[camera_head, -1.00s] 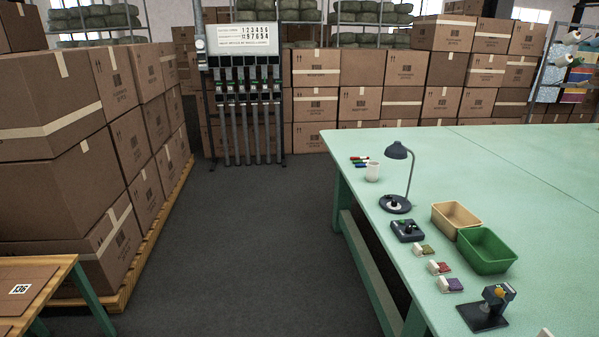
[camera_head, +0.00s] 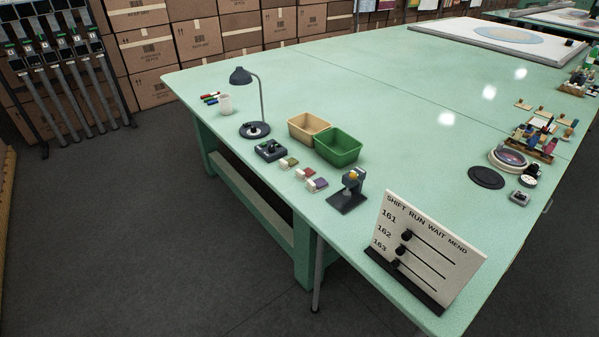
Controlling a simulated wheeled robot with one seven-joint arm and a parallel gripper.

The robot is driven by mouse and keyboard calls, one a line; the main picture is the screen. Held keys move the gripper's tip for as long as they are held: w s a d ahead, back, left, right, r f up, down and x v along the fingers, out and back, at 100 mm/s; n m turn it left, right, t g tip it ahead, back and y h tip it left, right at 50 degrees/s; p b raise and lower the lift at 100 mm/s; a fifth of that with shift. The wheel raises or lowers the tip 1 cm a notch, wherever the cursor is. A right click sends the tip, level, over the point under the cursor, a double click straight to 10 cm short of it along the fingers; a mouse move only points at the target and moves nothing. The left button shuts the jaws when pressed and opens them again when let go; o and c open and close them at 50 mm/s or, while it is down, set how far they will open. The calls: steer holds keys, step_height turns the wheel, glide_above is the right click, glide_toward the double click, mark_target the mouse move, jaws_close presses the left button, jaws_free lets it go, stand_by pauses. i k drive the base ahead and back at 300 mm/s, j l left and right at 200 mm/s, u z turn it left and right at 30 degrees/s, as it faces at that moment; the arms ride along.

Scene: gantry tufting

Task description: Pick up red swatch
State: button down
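The red swatch (camera_head: 307,172) is a small flat piece with a pale tag, lying on the green table (camera_head: 350,88) near its front left edge. It lies in a short row between an olive swatch (camera_head: 290,161) and a purple swatch (camera_head: 319,183). A green bin (camera_head: 338,150) stands just behind and to the right of the row. My gripper is not in view.
A tan bin (camera_head: 308,129), a dark device (camera_head: 270,150), a desk lamp (camera_head: 242,77) and a white cup (camera_head: 225,104) stand left of the swatches. A dark stand (camera_head: 347,200) and a status board (camera_head: 424,248) stand to the right. Grey floor (camera_head: 150,230) is clear at left.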

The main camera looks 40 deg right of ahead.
mark_target(307, 173)
steer(key=i+j+z, duration=0.15)
steer(key=z, duration=0.25)
steer(key=i+j+z, duration=0.15)
steer(key=z, duration=0.2)
steer(key=i+j+z, duration=0.1)
steer(key=j, duration=0.25)
steer(key=i+j+z, duration=0.1)
steer(key=i+j, duration=0.15)
steer(key=i+j+z, duration=0.1)
steer(key=j, duration=0.4)
steer(key=i+j+z, duration=0.1)
steer(key=j, duration=0.25)
steer(key=i+j+z, duration=0.15)
steer(key=j, duration=0.25)
steer(key=i+j, duration=0.15)
steer(key=j, duration=0.25)
steer(key=i+j, duration=0.1)
steer(key=j, duration=0.25)
steer(key=i+j, duration=0.15)
steer(key=j, duration=0.25)
steer(key=i+j, duration=0.1)
steer(key=j, duration=0.3)
steer(key=i+j, duration=0.15)
steer(key=j, duration=0.2)
